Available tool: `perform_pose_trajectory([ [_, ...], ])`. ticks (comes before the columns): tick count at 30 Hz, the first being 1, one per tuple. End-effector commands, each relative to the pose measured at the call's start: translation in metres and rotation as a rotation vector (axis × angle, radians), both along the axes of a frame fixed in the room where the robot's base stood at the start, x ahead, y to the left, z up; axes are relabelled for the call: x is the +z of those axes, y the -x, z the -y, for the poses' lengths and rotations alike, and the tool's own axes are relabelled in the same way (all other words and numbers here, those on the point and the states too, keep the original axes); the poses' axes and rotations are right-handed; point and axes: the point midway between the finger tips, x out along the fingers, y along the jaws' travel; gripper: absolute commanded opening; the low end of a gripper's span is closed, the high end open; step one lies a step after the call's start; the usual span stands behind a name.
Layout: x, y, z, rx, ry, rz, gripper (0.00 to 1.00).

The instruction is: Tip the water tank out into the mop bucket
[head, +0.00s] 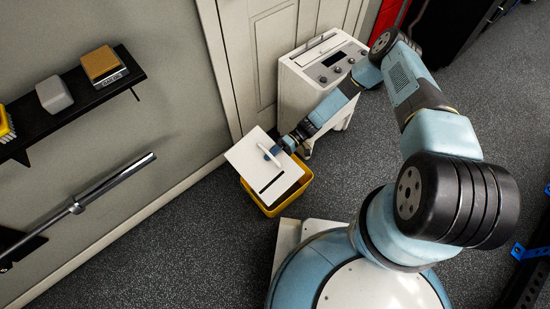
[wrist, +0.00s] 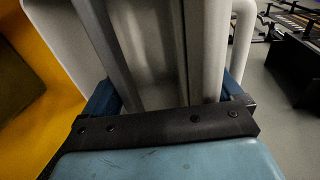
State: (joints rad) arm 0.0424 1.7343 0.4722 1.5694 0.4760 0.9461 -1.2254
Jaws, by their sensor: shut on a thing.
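The water tank (head: 258,178) is a white box with a bar handle and a dark slot on the face towards the head camera. It is over the yellow mop bucket (head: 302,189) and hides most of the opening. My gripper (head: 277,150) is at the tank's upper right side, shut on its handle. In the wrist view the pale handle (wrist: 152,50) runs between my blue fingers (wrist: 165,98), and the bucket's yellow wall (wrist: 25,85) is at the left. The tank looks tilted, but its angle is hard to tell. No water is visible.
A white wheeled machine (head: 300,91) with knobs and a dark display stands by the door (head: 262,50), behind the bucket. A wall shelf (head: 98,95) with small blocks and a metal bar (head: 112,183) are at the left. Dark speckled floor (head: 180,250) is open in front.

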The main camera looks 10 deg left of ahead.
Motion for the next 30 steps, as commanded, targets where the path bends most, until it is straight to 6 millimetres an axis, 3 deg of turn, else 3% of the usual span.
perform_pose_trajectory([
  [11,0.007,0.006,-0.006,0.001,0.078,0.101,0.10],
  [30,0.026,0.029,-0.025,0.004,0.389,0.469,0.10],
])
